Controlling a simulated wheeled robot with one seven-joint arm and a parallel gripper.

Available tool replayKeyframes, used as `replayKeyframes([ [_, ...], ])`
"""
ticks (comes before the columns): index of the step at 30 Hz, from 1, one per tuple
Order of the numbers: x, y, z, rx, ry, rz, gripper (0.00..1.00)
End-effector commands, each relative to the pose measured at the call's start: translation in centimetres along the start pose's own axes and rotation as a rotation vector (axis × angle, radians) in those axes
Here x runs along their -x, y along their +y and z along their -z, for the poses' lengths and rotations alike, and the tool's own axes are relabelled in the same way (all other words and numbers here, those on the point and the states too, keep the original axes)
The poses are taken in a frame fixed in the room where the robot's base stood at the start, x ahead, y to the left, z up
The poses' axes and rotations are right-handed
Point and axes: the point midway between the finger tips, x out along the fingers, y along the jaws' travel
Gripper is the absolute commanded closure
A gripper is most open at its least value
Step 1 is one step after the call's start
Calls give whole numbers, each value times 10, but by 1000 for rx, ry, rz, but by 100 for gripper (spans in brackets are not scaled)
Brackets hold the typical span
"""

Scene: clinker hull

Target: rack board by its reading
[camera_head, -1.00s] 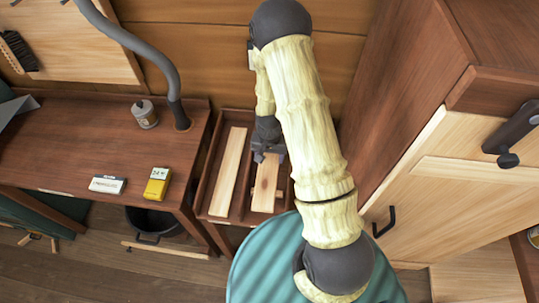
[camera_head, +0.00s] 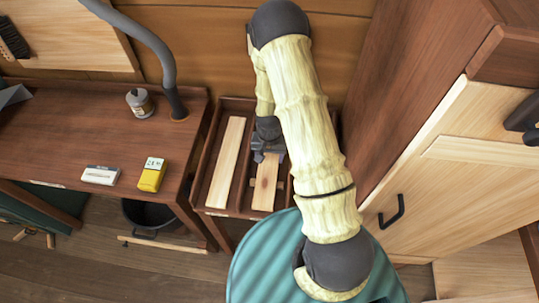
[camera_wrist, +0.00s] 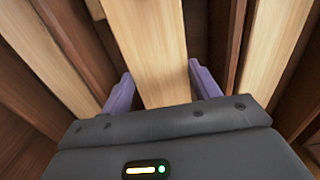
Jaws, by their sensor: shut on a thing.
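A pale board (camera_head: 265,186) lies in the right-hand part of the dark wooden rack (camera_head: 245,212). My gripper (camera_head: 267,152) is over its far end. In the wrist view, the purple fingers of my gripper (camera_wrist: 163,85) are shut on this board (camera_wrist: 150,50), one along each side. I cannot tell whether the board is lifted clear of the rack floor. Another pale board (camera_head: 226,160) lies in the left-hand part, beyond a divider. A yellow meter (camera_head: 151,180) on the bench has a small display; its figures look like 24 but are too small to be sure.
The dark bench (camera_head: 75,135) stands left of the rack, with a white box (camera_head: 101,175), a tin (camera_head: 139,103) and a grey hose (camera_head: 160,55). A tall cabinet (camera_head: 440,195) with a black handle closes the right side. A black bucket (camera_head: 147,214) stands under the bench.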

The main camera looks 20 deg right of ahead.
Motion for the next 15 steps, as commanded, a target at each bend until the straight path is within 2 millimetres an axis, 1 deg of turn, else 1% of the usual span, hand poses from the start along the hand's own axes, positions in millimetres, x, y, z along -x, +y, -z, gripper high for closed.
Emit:
replayKeyframes([
  [15,-4,0,0,0,0,0,67],
])
